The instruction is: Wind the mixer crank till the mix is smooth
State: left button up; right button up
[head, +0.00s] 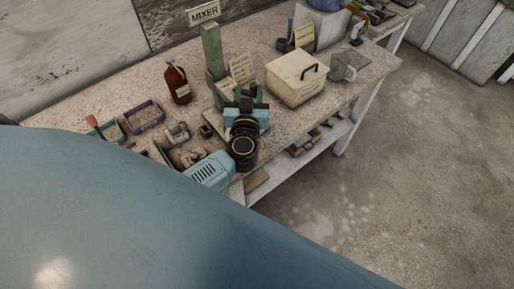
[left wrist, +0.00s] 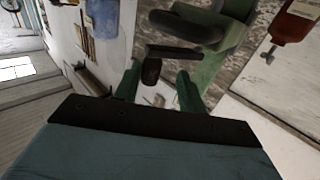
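The green mixer (head: 212,52) stands on the bench under a MIXER sign (head: 204,13); my left arm partly covers it in the head view. In the left wrist view its green body (left wrist: 222,58) fills the top right, with a dark crank arm (left wrist: 180,51) and a dark crank handle (left wrist: 152,71). My left gripper (left wrist: 159,78) is open, its two green fingers on either side of the handle, with gaps visible between them and it. In the head view my left gripper (head: 246,100) is over the mixer. The mix is not visible. My right gripper is not in view.
A brown bottle (head: 178,86) stands left of the mixer. A cream box (head: 297,78) with a dark handle is to its right. A purple-rimmed tray (head: 146,116) and small items lie at the left. The floor right of the bench is clear.

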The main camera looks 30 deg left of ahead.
pick_arm(q)
jog(key=h+b, duration=0.1)
jog(key=m+h+b, duration=0.1)
jog(key=s+m+t+h+b, duration=0.1)
jog(key=shift+a+f, duration=0.25)
jog(key=shift+a, duration=0.1)
jog(key=v, duration=1.3)
jog(key=d+f+m+h, duration=0.6)
jog(key=d+h, duration=0.2)
notch_tip(320, 180, down, 16)
jog(key=s+m+g+b, duration=0.1)
jog(key=s+g+b, duration=0.1)
jog(key=g, duration=0.2)
jog(key=shift+d+g+h, duration=0.15)
jog(key=shift+g+h, duration=0.15)
jog(key=shift+h, duration=0.1)
